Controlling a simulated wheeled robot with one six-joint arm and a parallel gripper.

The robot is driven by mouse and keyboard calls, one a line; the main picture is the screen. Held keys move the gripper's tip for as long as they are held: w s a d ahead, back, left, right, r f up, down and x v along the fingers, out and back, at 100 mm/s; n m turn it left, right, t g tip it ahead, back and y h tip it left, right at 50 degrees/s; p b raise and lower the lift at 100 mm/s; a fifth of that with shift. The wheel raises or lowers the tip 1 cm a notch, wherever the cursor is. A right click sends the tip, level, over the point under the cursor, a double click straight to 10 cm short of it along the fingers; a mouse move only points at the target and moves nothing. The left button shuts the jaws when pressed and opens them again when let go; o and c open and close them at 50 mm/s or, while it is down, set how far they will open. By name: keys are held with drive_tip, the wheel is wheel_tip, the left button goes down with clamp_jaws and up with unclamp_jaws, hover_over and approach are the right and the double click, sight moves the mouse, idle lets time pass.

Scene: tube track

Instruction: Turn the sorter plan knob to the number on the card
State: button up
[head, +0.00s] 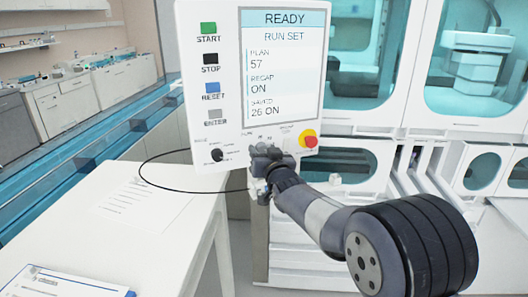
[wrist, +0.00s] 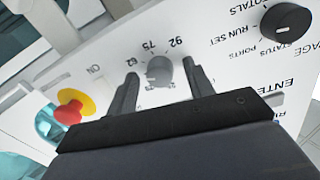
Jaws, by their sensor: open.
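The control panel (head: 228,120) has a screen (head: 285,60) reading READY, RUN SET, PLAN 57, RECAP ON and SAVED 26 ON. In the wrist view a grey knob (wrist: 159,73) sits on the panel, with 62, 75 and 92 printed near it and other marks partly hidden. My gripper (wrist: 163,84) is open, with one finger on each side of this knob; I cannot tell if they touch it. In the head view my gripper (head: 263,157) covers the knob at the panel's lower edge. A printed sheet (head: 145,200) lies on the white table, its text too small to read.
A black knob (head: 216,154) is left of my gripper. A red stop button (head: 309,141) on yellow is close on its right. START, STOP, RESET and ENTER buttons line the panel's left side. A blue-edged document (head: 62,284) lies on the table (head: 180,240). A black cable loops behind.

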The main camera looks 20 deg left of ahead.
drive_tip(key=shift+c, duration=0.4)
drive_tip(key=c, duration=0.9)
drive_tip(key=shift+m, duration=0.3)
drive_tip(key=shift+m+b, duration=0.65)
drive_tip(key=shift+m, duration=0.25)
drive_tip(key=m, duration=0.3)
drive_tip(key=shift+r+m, duration=0.1)
drive_tip(key=shift+m, duration=0.2)
drive_tip(key=m+p, duration=0.2)
drive_tip(key=m, duration=0.1)
drive_tip(key=shift+r+g, duration=0.15)
drive_tip(key=shift+g, duration=0.15)
drive_tip(key=shift+m+p, duration=1.1)
drive_tip(key=shift+m, duration=0.9)
